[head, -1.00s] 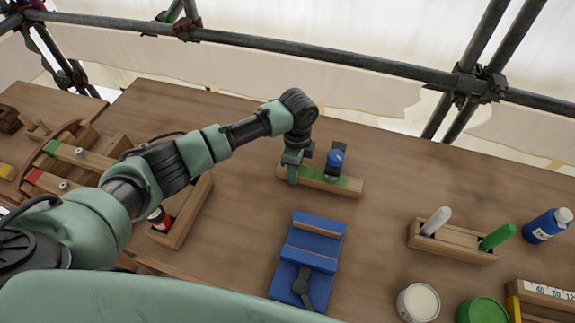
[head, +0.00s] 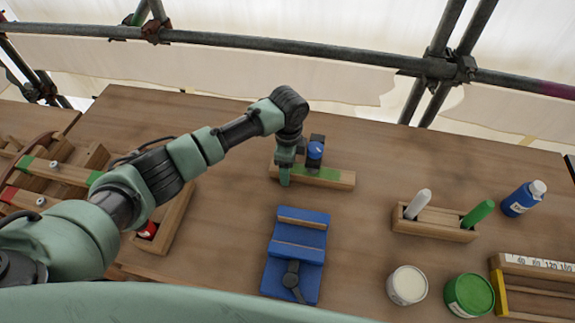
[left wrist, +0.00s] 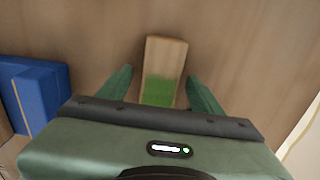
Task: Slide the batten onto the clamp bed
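The batten (head: 335,181) is a pale wooden bar with a green patch, lying on the bench behind the clamp bed. In the left wrist view the batten (left wrist: 164,58) lies between my fingers. My left gripper (head: 288,178) is down at the batten's left part. In the wrist view my left gripper (left wrist: 160,80) is open, one finger on each side, with a gap visible on the left. The clamp bed (head: 282,245) is blue with a dark lever and stands nearer to me, empty on top. My right gripper is not in view.
A dark upright piece with a blue knob (head: 316,150) shows close beside my gripper; I cannot tell what it belongs to. At right stand a wooden marker holder (head: 432,227), a white pot (head: 408,285), a green pot (head: 469,294) and a blue bottle (head: 522,199).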

